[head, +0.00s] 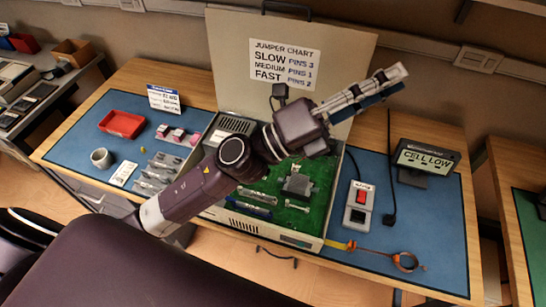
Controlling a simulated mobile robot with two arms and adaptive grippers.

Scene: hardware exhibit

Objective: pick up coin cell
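I cannot make out a coin cell for certain; it may be too small to see or hidden behind my arm. An open instrument case (268,234) with a green board (320,172) inside stands in the middle of the bench. My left arm crosses over the case from the lower left. My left gripper (372,92) is in front of the raised lid, pointing up and right, above the case and away from the board. Its fingers show nearly edge-on, so I cannot tell if they are open. My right gripper is not in view.
The raised lid carries a jumper chart (284,62). On the left mat are a red tray (122,123), a grey cup (101,158) and small parts.

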